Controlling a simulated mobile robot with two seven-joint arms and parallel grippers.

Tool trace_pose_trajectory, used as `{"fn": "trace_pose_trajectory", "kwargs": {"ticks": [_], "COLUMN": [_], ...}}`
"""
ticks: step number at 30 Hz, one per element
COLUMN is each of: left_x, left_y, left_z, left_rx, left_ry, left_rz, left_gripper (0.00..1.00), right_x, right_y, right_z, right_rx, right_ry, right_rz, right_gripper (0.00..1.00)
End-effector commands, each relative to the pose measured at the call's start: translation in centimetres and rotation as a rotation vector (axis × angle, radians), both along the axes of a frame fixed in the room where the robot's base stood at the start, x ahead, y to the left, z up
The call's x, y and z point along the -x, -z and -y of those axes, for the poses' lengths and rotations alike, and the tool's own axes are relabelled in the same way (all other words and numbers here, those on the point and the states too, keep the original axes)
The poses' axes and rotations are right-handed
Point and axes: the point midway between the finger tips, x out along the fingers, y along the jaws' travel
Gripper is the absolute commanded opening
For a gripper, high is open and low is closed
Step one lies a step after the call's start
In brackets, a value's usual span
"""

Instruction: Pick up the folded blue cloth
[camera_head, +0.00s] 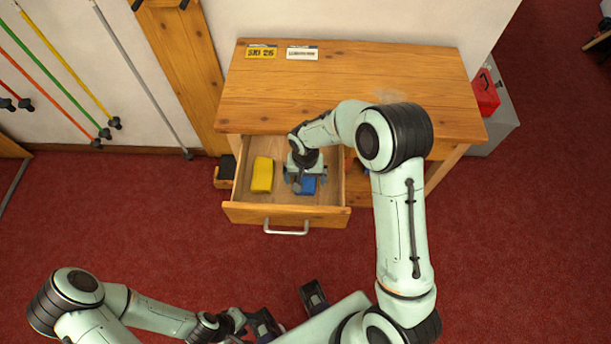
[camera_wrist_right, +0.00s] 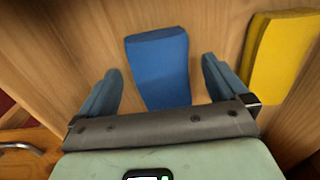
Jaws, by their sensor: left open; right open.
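The folded blue cloth (camera_head: 308,187) lies in the open drawer (camera_head: 330,208), partly hidden under my right gripper (camera_head: 305,178) in the head view. In the right wrist view the blue cloth (camera_wrist_right: 158,70) lies between the two open fingers of the right gripper (camera_wrist_right: 161,66), with a gap on each side. The right gripper is open and points down into the drawer. My left gripper (camera_head: 238,320) is open, low in the head view and away from the drawer; its fingers are hard to make out.
A yellow folded cloth (camera_head: 262,174) lies left of the blue one in the drawer, beside one right finger in the wrist view. The wooden bench top (camera_head: 290,90) stands above and behind the drawer. The drawer's metal handle (camera_head: 286,232) sticks out in front.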

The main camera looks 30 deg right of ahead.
Motion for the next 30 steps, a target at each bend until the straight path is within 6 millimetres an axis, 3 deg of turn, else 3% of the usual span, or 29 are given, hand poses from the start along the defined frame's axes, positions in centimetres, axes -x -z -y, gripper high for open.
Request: {"fn": "trace_pose_trajectory", "kwargs": {"ticks": [1, 2, 6, 7, 20, 26, 30], "left_x": [0.0, 0.0, 0.0, 0.0, 0.0, -0.1, -0.2], "left_y": [0.0, 0.0, 0.0, 0.0, -0.1, -0.3, -0.6], "left_z": [0.0, 0.0, 0.0, 0.0, 0.0, 0.0, 0.0], "left_rx": [0.000, 0.000, 0.000, 0.000, 0.000, 0.000, 0.000], "left_ry": [0.000, 0.000, 0.000, 0.000, 0.000, 0.000, 0.000], "left_rz": [0.000, 0.000, 0.000, 0.000, 0.000, 0.001, 0.002], "left_gripper": [0.43, 0.43, 0.43, 0.43, 0.43, 0.43, 0.43], "right_x": [0.0, 0.0, 0.0, 0.0, -0.1, -0.1, -0.2], "right_y": [0.0, 0.0, 0.0, -0.1, -0.8, -3.8, -7.5], "right_z": [0.0, 0.0, 0.0, 0.0, 0.0, 0.0, 0.0], "right_rx": [0.000, 0.000, 0.000, 0.000, 0.000, -0.001, -0.001], "right_ry": [0.000, 0.000, 0.000, 0.000, 0.001, 0.000, 0.000], "right_rz": [0.000, 0.000, 0.000, 0.000, 0.002, 0.006, 0.008], "right_gripper": [1.00, 0.94, 0.48, 0.42, 0.42, 0.42, 0.42]}}
